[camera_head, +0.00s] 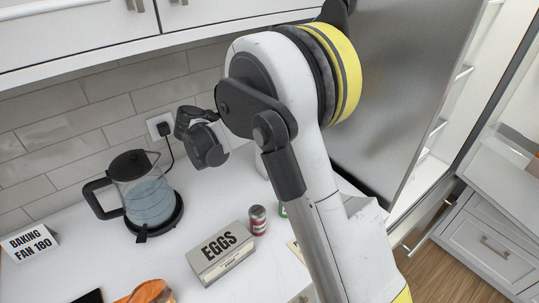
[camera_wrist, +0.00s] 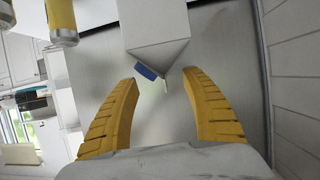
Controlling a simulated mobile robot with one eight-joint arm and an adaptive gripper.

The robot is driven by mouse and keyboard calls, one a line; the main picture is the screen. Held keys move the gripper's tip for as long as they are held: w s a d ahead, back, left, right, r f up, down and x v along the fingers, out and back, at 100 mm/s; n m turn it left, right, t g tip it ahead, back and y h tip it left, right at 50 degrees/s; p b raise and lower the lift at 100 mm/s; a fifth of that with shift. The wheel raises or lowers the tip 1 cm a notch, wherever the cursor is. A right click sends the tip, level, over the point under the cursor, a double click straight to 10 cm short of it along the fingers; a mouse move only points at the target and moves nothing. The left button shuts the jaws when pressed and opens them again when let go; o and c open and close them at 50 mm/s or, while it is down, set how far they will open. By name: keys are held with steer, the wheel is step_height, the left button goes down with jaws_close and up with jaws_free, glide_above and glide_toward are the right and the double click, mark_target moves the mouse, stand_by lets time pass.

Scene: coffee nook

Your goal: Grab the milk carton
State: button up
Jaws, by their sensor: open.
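The milk carton (camera_wrist: 156,28), pale grey-white with a blue cap (camera_wrist: 146,71), shows at the top centre of the wrist view. Its sloped, capped top points toward my gripper. My gripper (camera_wrist: 160,77) is open, with one yellow ridged finger on each side of the picture. The capped end lines up with the gap between the fingertips, and I see no finger touching the carton. How far it is beyond the tips is hard to tell. In the head view I cannot make out the carton, and my arm covers part of the counter.
In the head view, a glass kettle (camera_head: 150,199), an EGGS box (camera_head: 221,254), a small can (camera_head: 258,220) and a BAKING sign (camera_head: 29,242) stand on the counter. A large grey metal panel (camera_head: 405,85) is at right. Yellow can-like objects (camera_wrist: 61,20) show in the wrist view.

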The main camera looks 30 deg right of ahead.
jaws_close()
stand_by(0.3)
steer(key=shift+r, duration=0.1)
